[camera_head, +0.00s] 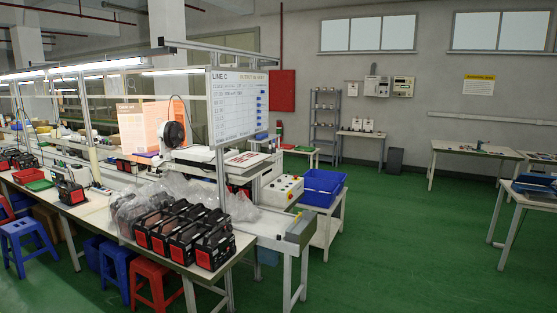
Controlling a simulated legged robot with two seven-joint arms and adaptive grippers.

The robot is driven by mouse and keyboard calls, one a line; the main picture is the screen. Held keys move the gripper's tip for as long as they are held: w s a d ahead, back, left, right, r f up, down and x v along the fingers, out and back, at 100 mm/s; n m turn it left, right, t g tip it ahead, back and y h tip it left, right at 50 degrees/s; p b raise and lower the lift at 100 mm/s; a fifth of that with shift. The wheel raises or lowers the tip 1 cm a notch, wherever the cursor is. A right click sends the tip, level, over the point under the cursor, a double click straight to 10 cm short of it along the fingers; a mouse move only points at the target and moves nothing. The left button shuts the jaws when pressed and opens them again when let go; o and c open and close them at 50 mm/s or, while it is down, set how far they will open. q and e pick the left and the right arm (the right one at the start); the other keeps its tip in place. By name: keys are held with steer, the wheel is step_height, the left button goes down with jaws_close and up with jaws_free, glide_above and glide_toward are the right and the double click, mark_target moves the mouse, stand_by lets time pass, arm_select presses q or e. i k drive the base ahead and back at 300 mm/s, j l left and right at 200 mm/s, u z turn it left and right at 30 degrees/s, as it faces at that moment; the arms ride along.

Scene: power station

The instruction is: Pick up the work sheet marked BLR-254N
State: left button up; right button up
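No sheet that I can read as BLR-254N shows in the head view. A white board headed LINE C (238,104) stands at the end of the workbench row, with rows of text too small to read. An orange-and-white sheet (143,127) hangs or stands behind the bench, its text unreadable. A small white paper (352,89) and a yellow-headed notice (478,85) are on the back wall, also unreadable. Neither of my grippers is in view.
Several black-and-red units (184,234) crowd the near bench end beside clear plastic wrap. Blue (118,268) and red stools (156,284) stand before it. Tables (470,150) stand at right. The green floor (400,240) between is clear.

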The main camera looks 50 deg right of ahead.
mark_target(353, 88)
steer(key=i+l+z, duration=0.15)
steer(key=l+z, duration=0.15)
steer(key=l, duration=0.2)
steer(key=i+l+z, duration=0.15)
steer(key=l+z, duration=0.15)
steer(key=l, duration=0.15)
steer(key=i+l+z, duration=0.2)
steer(key=l+z, duration=0.15)
steer(key=i+l+z, duration=0.9)
steer(key=i, duration=0.25)
steer(key=i+l+z, duration=0.35)
steer(key=i+z, duration=0.3)
steer(key=i, duration=0.25)
steer(key=i+l, duration=0.1)
steer(key=i, duration=8.7)
steer(key=i+j+u, duration=0.2)
steer(key=i+u, duration=0.2)
steer(key=i, duration=0.75)
steer(key=i+l+u, duration=0.2)
steer(key=i+u, duration=0.2)
steer(key=i, duration=0.7)
steer(key=i+u, duration=0.2)
steer(key=i, duration=0.85)
